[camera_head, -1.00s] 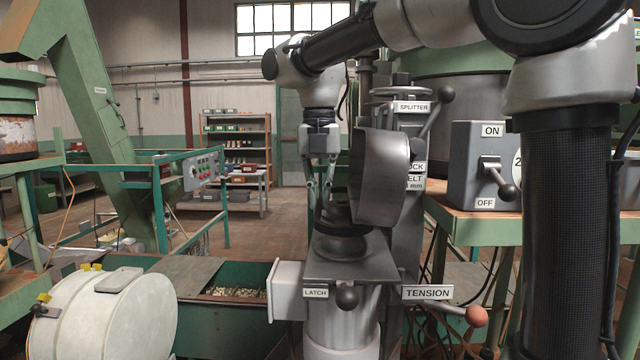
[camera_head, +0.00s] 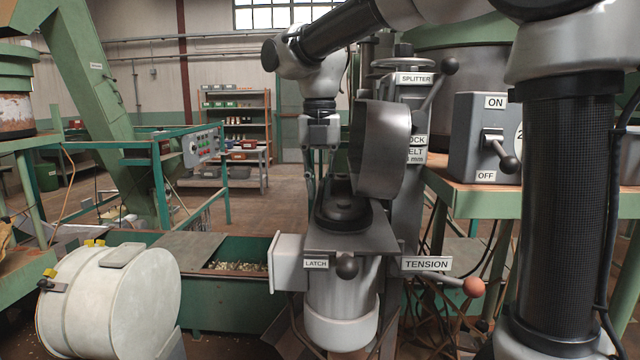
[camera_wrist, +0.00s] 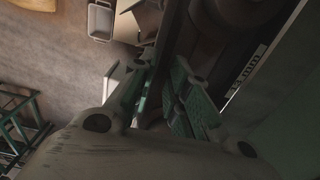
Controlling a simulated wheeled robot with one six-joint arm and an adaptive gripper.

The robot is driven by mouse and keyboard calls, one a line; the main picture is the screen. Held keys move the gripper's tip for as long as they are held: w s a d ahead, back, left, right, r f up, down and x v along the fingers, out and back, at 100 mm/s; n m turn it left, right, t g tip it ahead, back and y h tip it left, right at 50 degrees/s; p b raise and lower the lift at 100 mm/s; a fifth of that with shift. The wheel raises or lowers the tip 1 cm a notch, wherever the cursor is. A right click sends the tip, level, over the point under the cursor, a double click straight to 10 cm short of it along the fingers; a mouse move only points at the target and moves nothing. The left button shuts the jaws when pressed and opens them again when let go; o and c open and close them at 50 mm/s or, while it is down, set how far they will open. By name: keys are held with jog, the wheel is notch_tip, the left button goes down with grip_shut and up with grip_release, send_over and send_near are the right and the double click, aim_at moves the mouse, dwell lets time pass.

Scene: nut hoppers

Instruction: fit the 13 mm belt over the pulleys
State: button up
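The dark stepped pulley (camera_head: 343,210) sits on the grey machine's plate (camera_head: 325,242), below a raised round metal guard (camera_head: 382,150). My gripper (camera_head: 324,185) points down at the left of the guard, close above the pulley. Its fingers stand apart; the wrist view shows a gap between the green pads (camera_wrist: 164,92), with nothing clearly held. A label with "13 mm" (camera_wrist: 246,70) shows in the wrist view, right of the fingers. The belt label (camera_head: 414,150) is partly hidden by the guard. I cannot make out a separate belt on the pulley.
The latch knob (camera_head: 347,266), tension lever (camera_head: 473,286) and splitter lever (camera_head: 448,67) stick out of the machine. The ON/OFF switch box (camera_head: 480,137) stands on a green table at right. A white drum (camera_head: 110,300) is at lower left, and a green hopper (camera_head: 205,300) lies behind.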

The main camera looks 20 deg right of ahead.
jog(key=shift+o, duration=0.8)
notch_tip(320, 180, up, 12)
